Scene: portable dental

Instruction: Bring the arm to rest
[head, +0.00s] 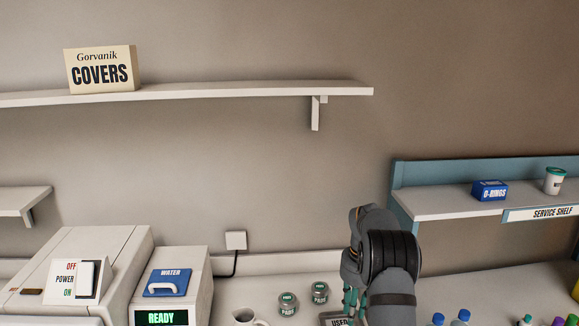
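My grey arm (388,262) reaches in from the bottom right of the middle in the head view, with its wrist above the back counter. Part of my gripper (350,298) shows as greenish fingers pointing down beside the wrist, over or next to a container labelled "USED" (334,319). The wrist hides most of the gripper. I cannot tell whether the fingers are open or shut, or whether they hold anything.
A white machine with a blue "WATER" lid (168,283) and "READY" display is farther left. Several capped bottles (462,317) stand right. The service shelf (440,204) and upper shelf (230,90) project from the wall.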

